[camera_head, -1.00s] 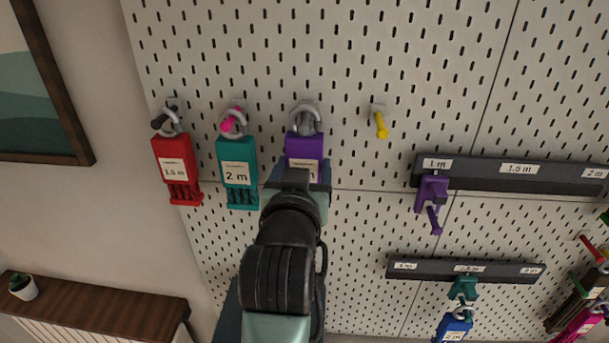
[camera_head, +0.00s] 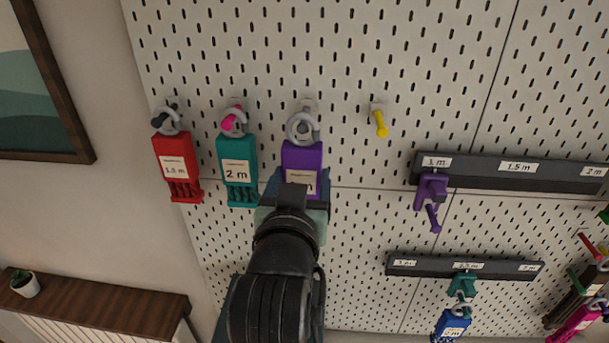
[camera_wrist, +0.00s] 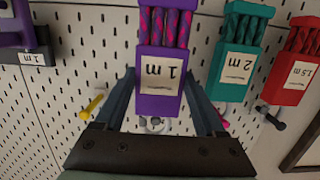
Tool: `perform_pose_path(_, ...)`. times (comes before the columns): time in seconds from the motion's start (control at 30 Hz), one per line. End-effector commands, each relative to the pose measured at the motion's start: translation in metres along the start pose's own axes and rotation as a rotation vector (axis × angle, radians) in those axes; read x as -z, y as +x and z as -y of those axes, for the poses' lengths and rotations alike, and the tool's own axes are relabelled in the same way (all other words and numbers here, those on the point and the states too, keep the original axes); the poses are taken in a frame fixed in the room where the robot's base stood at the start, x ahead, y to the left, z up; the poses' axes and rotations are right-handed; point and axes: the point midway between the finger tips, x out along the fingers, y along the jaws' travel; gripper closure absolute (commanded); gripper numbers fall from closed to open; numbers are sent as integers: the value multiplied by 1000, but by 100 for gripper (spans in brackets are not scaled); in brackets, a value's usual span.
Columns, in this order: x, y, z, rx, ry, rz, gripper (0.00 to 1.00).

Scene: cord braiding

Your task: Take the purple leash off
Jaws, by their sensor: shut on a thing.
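The purple leash (camera_head: 302,156) has a purple card with a "1 m" label, readable upside down in the wrist view (camera_wrist: 157,92), and a grey ring (camera_head: 303,128) at its top. My gripper (camera_wrist: 160,95) is shut on the purple card, with a finger along each side of it. In the head view my gripper (camera_head: 292,190) covers the card's lower part. The grey peg (camera_head: 309,105) shows just above and behind the ring. I cannot tell whether the ring is still around the peg. Braided purple and pink cord shows beyond the card in the wrist view.
A teal leash (camera_head: 237,160) and a red leash (camera_head: 175,158) hang close on the left. A bare yellow peg (camera_head: 379,123) is to the right. A dark labelled rail (camera_head: 515,172) holds a purple hook (camera_head: 431,190). Another rail (camera_head: 420,268) is below.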

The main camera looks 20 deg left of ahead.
Motion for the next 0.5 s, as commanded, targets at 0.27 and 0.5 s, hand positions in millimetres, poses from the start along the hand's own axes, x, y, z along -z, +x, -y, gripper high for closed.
perform_pose_path(0.27, -2, -15, 0, 0, 0, -1, 95)
perform_pose_path(0.5, -4, -26, 0, 0, 0, -1, 95)
